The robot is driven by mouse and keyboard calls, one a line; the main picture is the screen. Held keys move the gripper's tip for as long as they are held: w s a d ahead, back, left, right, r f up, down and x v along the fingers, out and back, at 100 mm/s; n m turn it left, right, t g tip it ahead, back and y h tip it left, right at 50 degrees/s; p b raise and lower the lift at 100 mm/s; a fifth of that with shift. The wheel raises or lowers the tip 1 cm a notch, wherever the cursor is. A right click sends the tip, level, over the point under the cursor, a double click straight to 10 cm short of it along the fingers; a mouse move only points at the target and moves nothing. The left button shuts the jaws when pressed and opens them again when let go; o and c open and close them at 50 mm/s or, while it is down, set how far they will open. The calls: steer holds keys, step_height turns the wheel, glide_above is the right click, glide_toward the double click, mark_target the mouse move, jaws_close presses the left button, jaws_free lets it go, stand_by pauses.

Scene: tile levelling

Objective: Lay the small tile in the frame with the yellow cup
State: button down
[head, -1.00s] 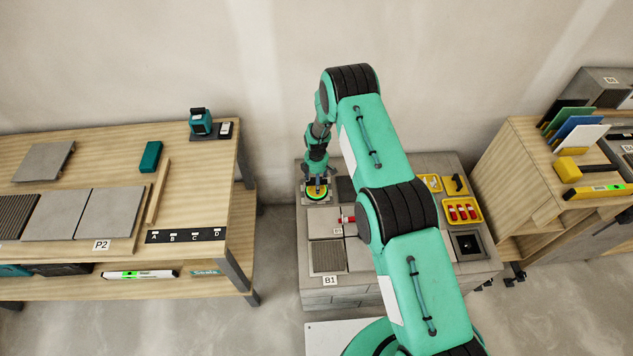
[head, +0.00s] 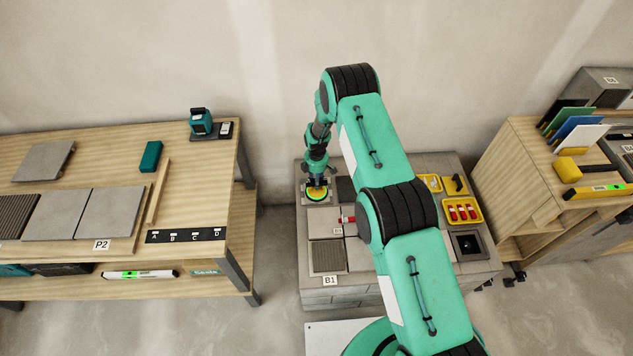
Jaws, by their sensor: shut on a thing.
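My gripper (head: 317,182) is at the far left of the grey block bench (head: 337,297), pointing down. It is shut on the yellow cup (head: 318,194), a round yellow and green suction cup. The cup is over a light grey square spot (head: 306,200) at the bench's back left corner. I cannot tell whether this grey is the small tile or the frame, nor whether the cup touches it. My arm hides the middle of the bench.
Tiles (head: 324,221) and a ribbed dark tile (head: 328,257) lie in front of the gripper, with a red-ended tool (head: 347,219) beside them. A dark square (head: 346,188) is just right. Yellow trays (head: 462,211) stand at the right. A wooden table (head: 215,180) stands left.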

steer(key=shift+s, duration=0.15)
steer(key=shift+r+p, duration=0.55)
steer(key=shift+r, duration=0.95)
steer(key=shift+r+p, duration=1.1)
steer(key=shift+r, duration=2.35)
steer(key=shift+r, duration=0.35)
steer(key=shift+d, duration=0.15)
steer(key=s+d, duration=0.5)
steer(key=d, duration=0.5)
steer(key=s+d+p, duration=0.1)
steer(key=s+d, duration=0.4)
steer(key=d, duration=0.6)
steer(key=shift+s+d, duration=0.2)
